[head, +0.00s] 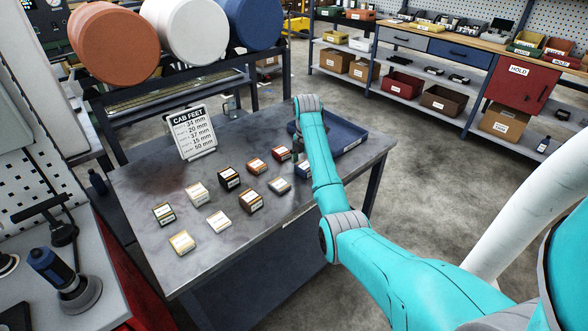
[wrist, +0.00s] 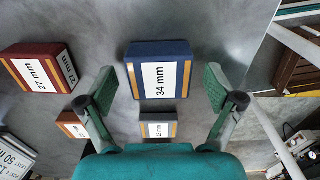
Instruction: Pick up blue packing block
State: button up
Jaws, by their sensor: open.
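The blue packing block (wrist: 160,50), labelled 34 mm, lies ahead of my gripper (wrist: 160,92) in the wrist view, centred between the lines of its two fingers. My gripper is open, with the fingertips apart on either side and nothing held. In the head view the blue block (head: 303,170) is near the right end of the block group on the table, partly hidden by my arm. My gripper there is mostly hidden behind the arm link.
A dark red block (wrist: 38,66) marked 27 mm, a grey block (wrist: 158,118) and an orange block (wrist: 72,125) are close by. Several other blocks (head: 228,178) lie on the table (head: 150,255). A blue tray (head: 352,148) and a CAB FEET sign (head: 192,130) stand behind.

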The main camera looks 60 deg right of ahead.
jog(key=shift+f, duration=0.15)
jog(key=c, duration=1.3)
